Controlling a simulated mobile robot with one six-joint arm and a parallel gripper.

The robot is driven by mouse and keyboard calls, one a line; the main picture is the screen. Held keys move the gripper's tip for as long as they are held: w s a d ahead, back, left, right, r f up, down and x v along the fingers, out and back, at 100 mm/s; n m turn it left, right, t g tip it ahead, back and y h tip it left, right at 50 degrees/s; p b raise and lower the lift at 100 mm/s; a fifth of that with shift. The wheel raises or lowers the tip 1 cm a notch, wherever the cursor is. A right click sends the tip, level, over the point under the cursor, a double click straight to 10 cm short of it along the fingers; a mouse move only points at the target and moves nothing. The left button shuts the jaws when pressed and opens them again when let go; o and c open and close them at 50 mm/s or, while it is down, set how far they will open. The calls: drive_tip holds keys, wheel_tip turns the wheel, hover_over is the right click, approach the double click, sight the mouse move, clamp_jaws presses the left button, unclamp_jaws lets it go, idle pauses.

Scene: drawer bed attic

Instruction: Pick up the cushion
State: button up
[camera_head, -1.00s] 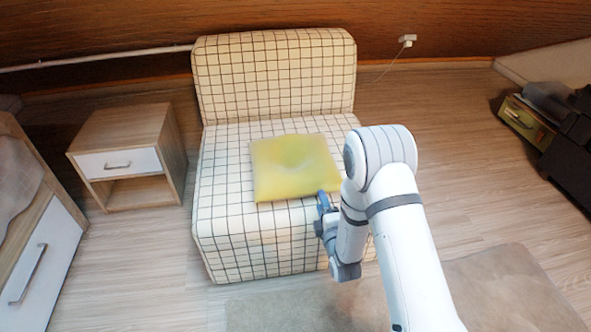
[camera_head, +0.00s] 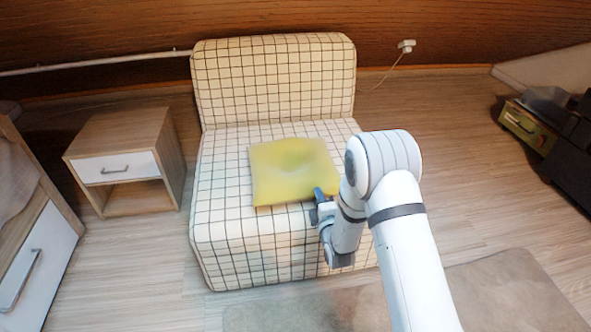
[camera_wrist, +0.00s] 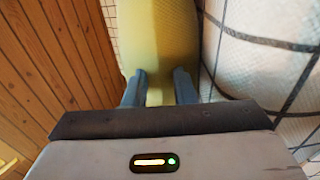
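The yellow cushion (camera_head: 288,170) lies on the seat of a checked armchair (camera_head: 230,228). My gripper (camera_head: 322,198) is at the cushion's front right corner in the head view. In the wrist view my gripper (camera_wrist: 160,80) has its two fingers on either side of the cushion's edge, and the cushion (camera_wrist: 160,35) fills the narrow gap between them. The cushion bulges wider beyond the fingertips, so the fingers look shut on it. My arm hides part of the seat's right side.
A small nightstand (camera_head: 125,160) stands left of the armchair. A white-fronted drawer unit (camera_head: 40,262) is at the lower left. A rug (camera_head: 480,295) lies in front at the right. Dark items and a green box (camera_head: 528,125) are at the far right. Floor right of the chair is clear.

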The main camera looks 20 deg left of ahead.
clamp_jaws()
